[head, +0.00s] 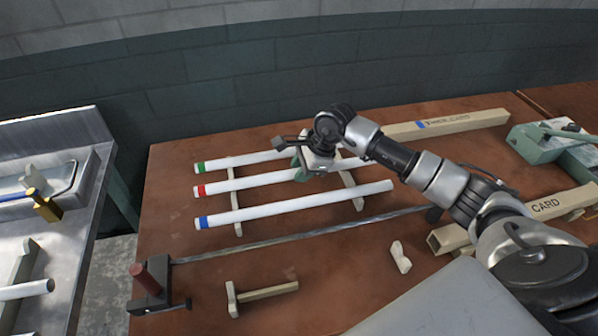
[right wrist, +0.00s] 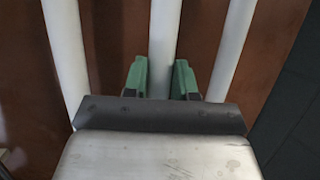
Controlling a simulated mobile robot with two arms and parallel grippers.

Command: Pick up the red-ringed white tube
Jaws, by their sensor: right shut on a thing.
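The red-ringed white tube (head: 250,182) lies across two pale wooden rails, the middle one of three white tubes. My right gripper (head: 301,172) is over its middle part, with green fingers shut on the tube. In the right wrist view my right gripper (right wrist: 161,82) has one finger on each side of the middle tube (right wrist: 163,40). Part of the tube is hidden under my gripper. I cannot tell whether it is lifted off the rails. My left gripper is not in view.
A green-ringed tube (head: 238,160) lies behind and a blue-ringed tube (head: 300,205) in front, both close by. A metal rod (head: 300,233) crosses the brown table in front. A metal bench (head: 60,240) stands at left.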

